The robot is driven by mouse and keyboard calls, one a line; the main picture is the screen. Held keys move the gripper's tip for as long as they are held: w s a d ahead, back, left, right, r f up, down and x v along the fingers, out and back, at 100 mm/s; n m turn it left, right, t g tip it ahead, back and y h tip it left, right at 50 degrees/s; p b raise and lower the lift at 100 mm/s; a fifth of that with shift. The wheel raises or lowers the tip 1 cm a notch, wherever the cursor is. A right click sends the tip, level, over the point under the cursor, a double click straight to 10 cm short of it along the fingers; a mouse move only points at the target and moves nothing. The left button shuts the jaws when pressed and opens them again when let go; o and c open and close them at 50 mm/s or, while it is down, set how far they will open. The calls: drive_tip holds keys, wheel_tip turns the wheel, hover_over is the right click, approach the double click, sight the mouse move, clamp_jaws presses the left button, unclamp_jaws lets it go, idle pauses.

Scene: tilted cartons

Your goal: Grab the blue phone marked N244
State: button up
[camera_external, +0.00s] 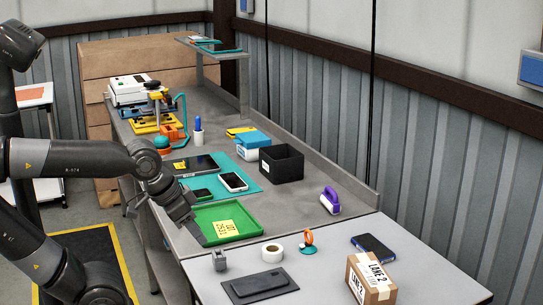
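A phone with a dark face and blue edges (372,246) lies flat on the light grey table, behind a carton. No N244 marking can be read on it at this size. My gripper (203,239) points down at the left edge of the green tray, well to the left of the blue-edged phone. Its fingers are small and seen edge-on, so I cannot tell whether they are open or shut. No held object is visible.
The carton marked LANE 2 (370,279) stands close in front of the phone. A black phone-like slab (259,284), a tape roll (272,251) and an orange-and-teal item (308,241) are on the same table. The green tray (245,213) and black bin (281,163) stand farther back.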

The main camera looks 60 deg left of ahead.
drive_tip(key=shift+o, duration=0.5)
drive_tip(key=o, duration=1.1)
drive_tip(key=w+r+n+g, duration=0.1)
drive_tip(key=w+r+n, duration=0.1)
drive_tip(key=w+r, duration=0.35)
drive_tip(key=w+r+n, duration=0.2)
drive_tip(key=w+r, duration=0.1)
drive_tip(key=w, duration=0.5)
drive_tip(key=n+g, duration=0.5)
drive_tip(key=n, duration=0.9)
hover_over(372, 245)
wheel_tip(372, 245, down, 18)
drive_tip(key=shift+s+d, duration=0.25)
drive_tip(key=shift+s, duration=0.1)
drive_tip(key=shift+w+a+f, duration=0.1)
drive_tip(key=shift+w+f, duration=0.05)
drive_tip(key=shift+f, duration=2.7)
drive_tip(key=shift+w+a+f, duration=0.1)
drive_tip(key=shift+w+f, duration=0.05)
drive_tip(key=shift+f, duration=2.7)
